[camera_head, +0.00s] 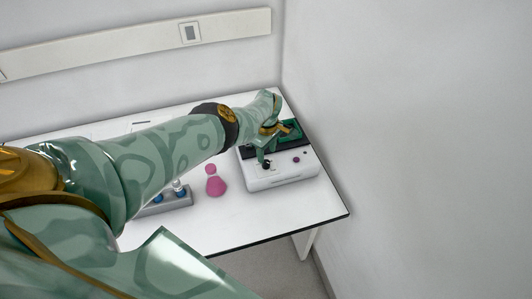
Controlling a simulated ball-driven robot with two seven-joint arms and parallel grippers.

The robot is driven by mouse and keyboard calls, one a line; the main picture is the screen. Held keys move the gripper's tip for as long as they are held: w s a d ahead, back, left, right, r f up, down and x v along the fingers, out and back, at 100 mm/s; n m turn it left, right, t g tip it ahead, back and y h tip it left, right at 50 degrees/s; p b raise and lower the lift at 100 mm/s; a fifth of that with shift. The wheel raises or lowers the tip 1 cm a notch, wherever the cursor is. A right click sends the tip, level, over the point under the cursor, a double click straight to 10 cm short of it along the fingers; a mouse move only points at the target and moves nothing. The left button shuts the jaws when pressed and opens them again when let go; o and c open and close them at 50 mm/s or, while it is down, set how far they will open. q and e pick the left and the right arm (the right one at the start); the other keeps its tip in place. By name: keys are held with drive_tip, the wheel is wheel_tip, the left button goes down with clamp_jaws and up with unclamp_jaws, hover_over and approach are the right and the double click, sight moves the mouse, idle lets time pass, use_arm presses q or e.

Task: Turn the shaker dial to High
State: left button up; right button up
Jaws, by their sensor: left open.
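The shaker (281,178) is a white box with a dark green and black top, at the far right of the table. Its sloped front carries a small dark knob (267,164) at the left and a small dark reddish round control (296,160) to the right; I cannot read any markings. My left gripper (271,148) is open over the shaker's left front, with one green finger pointing down close to the dark knob. I cannot tell whether it touches. The hand hides part of the shaker's top. My right gripper is out of view.
The white table (240,215) has a dark edge. A pink flask-like object (216,186) stands left of the shaker. A grey rack (168,205) with blue-and-white items sits farther left, partly behind my arm. Walls close in behind and right.

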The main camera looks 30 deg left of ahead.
sight(267, 162)
use_arm(q)
wheel_tip(267, 162, up, 12)
drive_tip(key=p, duration=0.8)
drive_tip(key=shift+p, duration=0.35)
drive_tip(key=shift+f, duration=0.15)
